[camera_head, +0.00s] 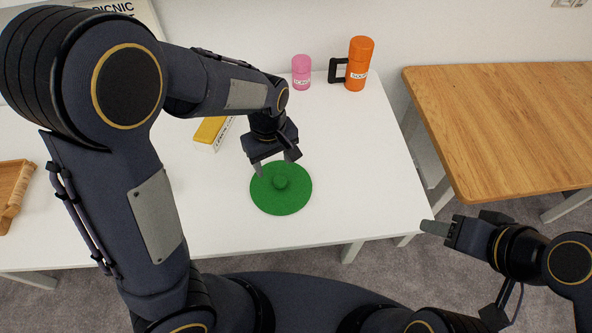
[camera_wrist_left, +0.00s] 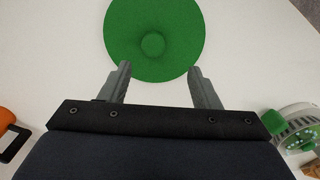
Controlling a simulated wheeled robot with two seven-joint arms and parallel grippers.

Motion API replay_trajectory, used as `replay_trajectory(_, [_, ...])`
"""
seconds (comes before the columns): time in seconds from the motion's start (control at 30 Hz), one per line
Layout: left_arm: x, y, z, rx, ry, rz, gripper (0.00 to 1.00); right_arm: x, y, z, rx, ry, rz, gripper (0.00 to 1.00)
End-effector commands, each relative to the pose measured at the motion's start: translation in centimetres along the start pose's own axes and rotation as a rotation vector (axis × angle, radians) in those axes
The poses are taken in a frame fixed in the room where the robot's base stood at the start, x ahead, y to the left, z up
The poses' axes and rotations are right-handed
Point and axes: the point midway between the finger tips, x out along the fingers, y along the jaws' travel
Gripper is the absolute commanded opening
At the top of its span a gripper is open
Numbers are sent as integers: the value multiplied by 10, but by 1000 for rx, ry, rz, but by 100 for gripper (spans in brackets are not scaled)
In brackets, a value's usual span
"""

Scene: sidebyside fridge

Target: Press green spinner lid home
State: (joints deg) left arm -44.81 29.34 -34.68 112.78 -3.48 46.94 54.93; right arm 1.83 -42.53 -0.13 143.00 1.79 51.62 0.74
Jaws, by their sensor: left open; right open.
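The green spinner lid (camera_head: 294,200) is a flat round disc with a small central knob, lying on the white table. It also shows in the left wrist view (camera_wrist_left: 180,25). My left gripper (camera_head: 277,164) is open and empty at the lid's far edge, fingers pointing down. In the left wrist view its fingertips (camera_wrist_left: 159,70) flank the near rim, with the knob ahead between them; contact with the lid is unclear. A round clear-and-white container (camera_wrist_left: 299,133) with green bits, perhaps the spinner, is partly visible there; my left arm hides it in the head view. My right gripper (camera_head: 447,229) is open, off the table's front right.
An orange flask (camera_head: 359,65) and pink container (camera_head: 301,72) stand at the back right. A yellow box (camera_head: 211,129) lies left of my left gripper, and a wooden tray (camera_head: 14,190) is far left. A wooden table (camera_head: 510,125) stands right. The white table right of the lid is clear.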

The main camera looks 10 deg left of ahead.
Motion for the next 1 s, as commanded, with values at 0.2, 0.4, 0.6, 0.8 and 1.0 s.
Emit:
replay_trajectory(0.2, [21,2,0,-9,9,-16,57,2,1,1,0,0,0,49])
replay_trajectory(0.4, [44,6,5,-6,8,-16,57,2,1,1,0,0,0,49])
replay_trajectory(0.6, [73,9,10,-7,8,-16,57,3,1,2,0,0,0,49])
replay_trajectory(0.8, [81,10,10,-6,9,-12,57,3,1,2,0,0,0,49])
replay_trajectory(1.0, [80,10,10,-6,9,-11,49,3,1,2,0,0,0,49])
